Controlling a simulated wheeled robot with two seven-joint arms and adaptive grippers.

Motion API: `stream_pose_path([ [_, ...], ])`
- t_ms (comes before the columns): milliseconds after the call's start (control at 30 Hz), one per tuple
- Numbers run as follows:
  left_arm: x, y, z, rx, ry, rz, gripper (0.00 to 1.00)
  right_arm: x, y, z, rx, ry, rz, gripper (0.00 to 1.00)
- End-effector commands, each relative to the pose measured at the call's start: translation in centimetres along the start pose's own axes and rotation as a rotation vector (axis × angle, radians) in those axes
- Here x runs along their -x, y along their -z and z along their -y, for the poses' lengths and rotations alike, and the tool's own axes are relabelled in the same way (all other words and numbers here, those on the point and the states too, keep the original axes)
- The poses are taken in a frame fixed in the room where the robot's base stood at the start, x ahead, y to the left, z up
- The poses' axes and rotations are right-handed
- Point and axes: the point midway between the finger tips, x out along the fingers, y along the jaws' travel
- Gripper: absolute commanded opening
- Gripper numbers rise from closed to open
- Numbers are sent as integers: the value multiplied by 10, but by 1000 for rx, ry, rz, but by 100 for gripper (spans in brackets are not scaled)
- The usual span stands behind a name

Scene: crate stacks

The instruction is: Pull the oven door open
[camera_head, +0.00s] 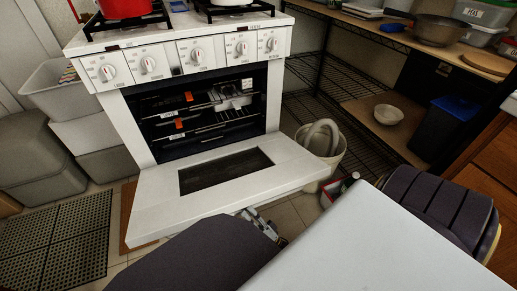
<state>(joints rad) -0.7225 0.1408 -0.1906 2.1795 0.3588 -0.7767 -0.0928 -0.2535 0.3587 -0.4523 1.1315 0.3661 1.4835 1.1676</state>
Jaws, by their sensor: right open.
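The white oven (190,60) stands at the upper left of the head view. Its door (150,200) is folded down and lies roughly level, with a dark window in it. The dark cavity and its racks show, with small orange tags on the racks. My right gripper (260,222) is open at the door's front right edge, low and partly hidden by my own body. I cannot tell whether it touches the door. My left gripper is not in view.
A red pot (124,8) and a pale pot stand on the stovetop. Grey bins (35,150) are stacked at the left. A white bin (330,150) stands right of the oven. A wire shelf with a white bowl (389,114) is farther right. A black mat (60,240) lies on the floor.

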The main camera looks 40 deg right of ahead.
Motion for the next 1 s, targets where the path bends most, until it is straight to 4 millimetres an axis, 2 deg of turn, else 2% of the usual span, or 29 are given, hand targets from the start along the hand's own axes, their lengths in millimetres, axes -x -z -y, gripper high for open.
stream_pose_path([
  [1000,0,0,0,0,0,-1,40,37,3,-22,2,0,1,41],
])
